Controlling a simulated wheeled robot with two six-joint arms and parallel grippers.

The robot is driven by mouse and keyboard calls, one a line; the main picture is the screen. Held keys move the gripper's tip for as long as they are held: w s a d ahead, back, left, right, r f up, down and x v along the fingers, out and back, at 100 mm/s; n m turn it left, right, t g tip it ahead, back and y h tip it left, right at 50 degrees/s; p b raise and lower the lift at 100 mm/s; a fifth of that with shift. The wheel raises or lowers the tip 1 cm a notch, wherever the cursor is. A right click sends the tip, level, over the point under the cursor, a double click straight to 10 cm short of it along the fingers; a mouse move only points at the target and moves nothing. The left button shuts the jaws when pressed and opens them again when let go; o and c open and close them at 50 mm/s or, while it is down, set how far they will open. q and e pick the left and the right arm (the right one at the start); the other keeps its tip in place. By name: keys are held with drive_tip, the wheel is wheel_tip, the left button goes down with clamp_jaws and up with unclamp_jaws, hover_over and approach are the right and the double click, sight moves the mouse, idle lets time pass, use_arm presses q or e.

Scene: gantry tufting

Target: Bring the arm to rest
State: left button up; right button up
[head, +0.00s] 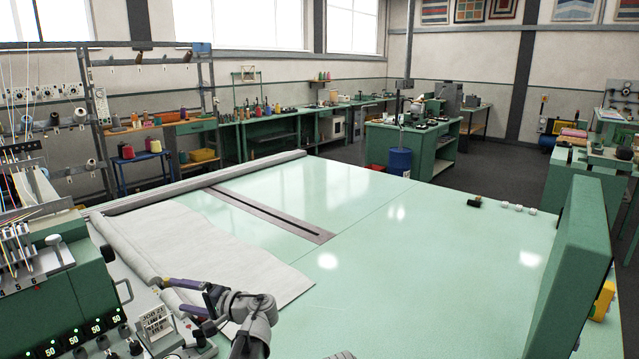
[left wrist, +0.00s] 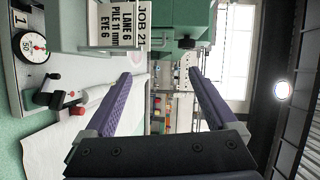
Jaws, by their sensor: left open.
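My left gripper (head: 173,296) is low in the head view, left of centre, with its two purple fingers apart and pointing left. It is open, and nothing shows between the fingers. The left wrist view shows both fingers of the left gripper (left wrist: 160,76) spread wide with a clear gap. In the head view the gripper overlaps the near edge of the white cloth (head: 215,255); I cannot tell its height above it. A job card (head: 157,322) stands just below the fingers in the head view and reads sideways in the left wrist view (left wrist: 104,28). My right gripper is not in view.
A green control machine (head: 75,290) with dials and threads stands at the left. The pale green table (head: 400,255) is mostly clear in the middle, with a dark slotted strip (head: 270,213) across it. A tall green block (head: 575,270) stands at the right edge.

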use_arm(q)
drive_tip(key=s+d+f+g+h, duration=0.2)
drive_tip(key=s+d+f+h, duration=0.5)
drive_tip(key=s+d+f, duration=0.3)
drive_tip(key=s+d+f+m+g+h, duration=0.1)
drive_tip(key=s+d+f+g+h, duration=0.2)
drive_tip(key=s+d+f+h, duration=0.4)
drive_tip(key=s+d+f, duration=0.1)
drive_tip(key=s+d, duration=0.1)
drive_tip(key=d, duration=0.3)
drive_tip(key=s+d+f, duration=0.1)
drive_tip(key=s+d, duration=0.2)
drive_tip(key=d, duration=0.2)
drive_tip(key=shift+s+f+h, duration=0.15)
drive_tip(key=shift+f+h, duration=0.2)
drive_tip(key=shift+h, duration=0.05)
